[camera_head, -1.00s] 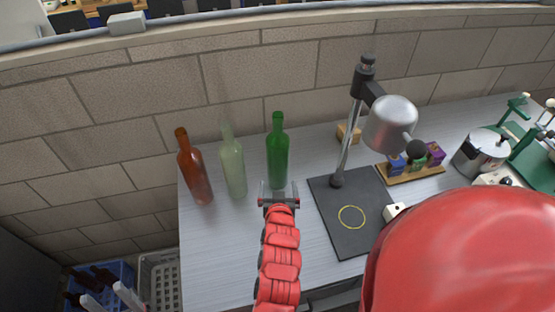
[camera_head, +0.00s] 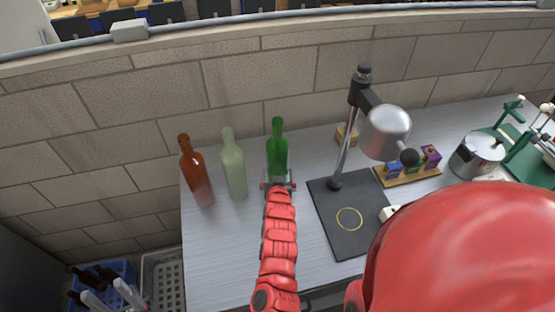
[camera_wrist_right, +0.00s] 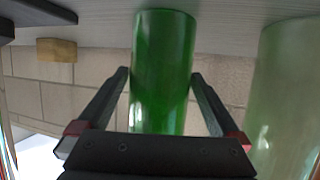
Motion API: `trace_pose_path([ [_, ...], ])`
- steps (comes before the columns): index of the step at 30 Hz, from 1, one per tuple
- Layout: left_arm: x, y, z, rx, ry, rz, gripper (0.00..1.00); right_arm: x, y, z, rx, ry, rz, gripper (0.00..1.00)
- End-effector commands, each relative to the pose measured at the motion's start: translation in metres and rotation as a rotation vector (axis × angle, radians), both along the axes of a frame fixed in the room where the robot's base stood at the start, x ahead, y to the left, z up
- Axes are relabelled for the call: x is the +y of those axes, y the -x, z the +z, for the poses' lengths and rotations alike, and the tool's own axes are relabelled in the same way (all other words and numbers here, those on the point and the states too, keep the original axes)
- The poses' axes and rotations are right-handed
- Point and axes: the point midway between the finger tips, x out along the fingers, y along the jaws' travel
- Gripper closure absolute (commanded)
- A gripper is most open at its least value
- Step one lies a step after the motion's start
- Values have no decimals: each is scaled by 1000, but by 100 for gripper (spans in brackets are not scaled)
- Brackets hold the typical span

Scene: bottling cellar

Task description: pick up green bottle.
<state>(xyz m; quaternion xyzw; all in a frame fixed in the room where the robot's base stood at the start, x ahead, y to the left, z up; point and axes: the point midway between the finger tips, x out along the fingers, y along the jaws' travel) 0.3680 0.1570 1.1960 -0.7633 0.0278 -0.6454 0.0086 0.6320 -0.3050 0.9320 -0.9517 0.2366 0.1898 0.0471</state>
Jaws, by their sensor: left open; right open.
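The green bottle (camera_head: 277,152) stands upright on the grey table, right of a pale green bottle (camera_head: 233,165) and a brown bottle (camera_head: 196,172). The one gripper that shows in the head view (camera_head: 278,186), on a red arm, is open at the near side of the green bottle and hides its base. In the upside-down right wrist view, my right gripper (camera_wrist_right: 162,74) is open, with the green bottle (camera_wrist_right: 163,60) upright between its finger lines. I cannot tell how deep the bottle sits between them. The pale bottle (camera_wrist_right: 288,95) stands beside it.
A black stand base (camera_head: 345,240) with a post and metal head (camera_head: 384,132) stands close right. A small wooden block (camera_head: 347,136) and a rack of coloured blocks (camera_head: 407,176) lie beyond. My large red arm part hides the lower right. The wall is behind the bottles.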

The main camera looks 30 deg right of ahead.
Motion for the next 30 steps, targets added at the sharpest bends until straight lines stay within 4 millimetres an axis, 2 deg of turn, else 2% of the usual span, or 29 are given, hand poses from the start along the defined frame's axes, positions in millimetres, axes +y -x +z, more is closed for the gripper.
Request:
trace_pose_path([
  [4, 0, 0, 4, 0, 0, 0, 50, -4, -7, -3, 1, 0, 0, 0],
  [13, 0, 0, 4, 0, 0, 0, 50, -5, -9, -5, -1, 0, 1, 2],
  [27, 0, 0, 4, 0, 0, 0, 50, -5, -9, -5, 0, 0, 1, 86],
  [30, 0, 0, 4, 0, 0, 0, 50, -5, -9, -5, 0, 0, 1, 100],
])
